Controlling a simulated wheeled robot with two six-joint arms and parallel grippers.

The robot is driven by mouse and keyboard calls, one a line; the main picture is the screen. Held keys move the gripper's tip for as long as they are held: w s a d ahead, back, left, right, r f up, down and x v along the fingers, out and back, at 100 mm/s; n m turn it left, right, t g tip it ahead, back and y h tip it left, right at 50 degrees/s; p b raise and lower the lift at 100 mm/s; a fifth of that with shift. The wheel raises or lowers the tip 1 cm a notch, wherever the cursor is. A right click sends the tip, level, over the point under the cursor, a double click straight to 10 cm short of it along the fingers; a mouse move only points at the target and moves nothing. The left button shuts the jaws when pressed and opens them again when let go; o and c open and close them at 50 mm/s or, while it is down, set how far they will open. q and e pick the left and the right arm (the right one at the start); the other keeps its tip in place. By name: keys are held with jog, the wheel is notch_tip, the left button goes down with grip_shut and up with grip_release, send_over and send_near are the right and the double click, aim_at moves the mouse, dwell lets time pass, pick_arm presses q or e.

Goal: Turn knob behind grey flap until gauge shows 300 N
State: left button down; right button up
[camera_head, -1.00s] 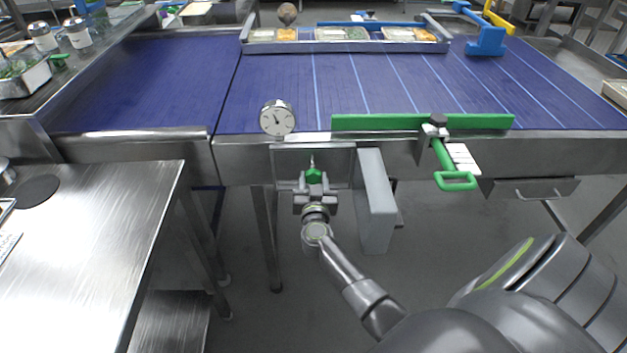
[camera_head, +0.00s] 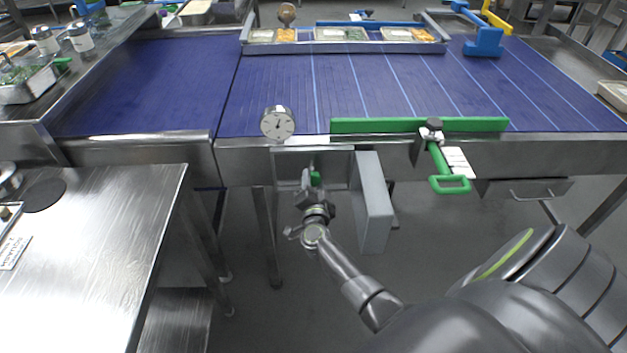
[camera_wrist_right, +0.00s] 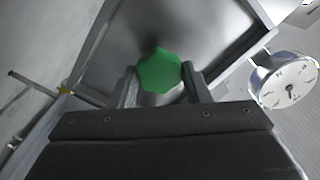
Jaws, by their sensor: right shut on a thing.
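The green knob (camera_head: 315,178) sits in the recess below the belt's front edge. In the right wrist view the knob (camera_wrist_right: 160,71) shows as a green many-sided disc between the two fingers. My right gripper (camera_wrist_right: 162,82) is shut on it. In the head view the right gripper (camera_head: 315,190) is rolled and partly covers the knob. The grey flap (camera_head: 373,202) stands open to the right of the recess. The round white gauge (camera_head: 277,123) is on the belt edge above; it also shows in the wrist view (camera_wrist_right: 287,82). Its numbers are too small to read. My left gripper is not in view.
A green bar (camera_head: 420,125) with a green handle (camera_head: 450,184) is mounted on the belt edge to the right. A steel table (camera_head: 90,250) stands at the left. The floor below the recess is clear apart from table legs.

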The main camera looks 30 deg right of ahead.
jog(key=m, duration=0.3)
jog(key=shift+f+m, duration=0.1)
jog(key=shift+m, duration=0.3)
jog(key=shift+f+m, duration=0.1)
jog(key=shift+m, duration=1.7)
jog(key=o, duration=1)
jog(key=b+v, duration=0.1)
jog(key=v, duration=1.6)
jog(key=shift+s+a, duration=0.15)
jog(key=shift+a, duration=0.05)
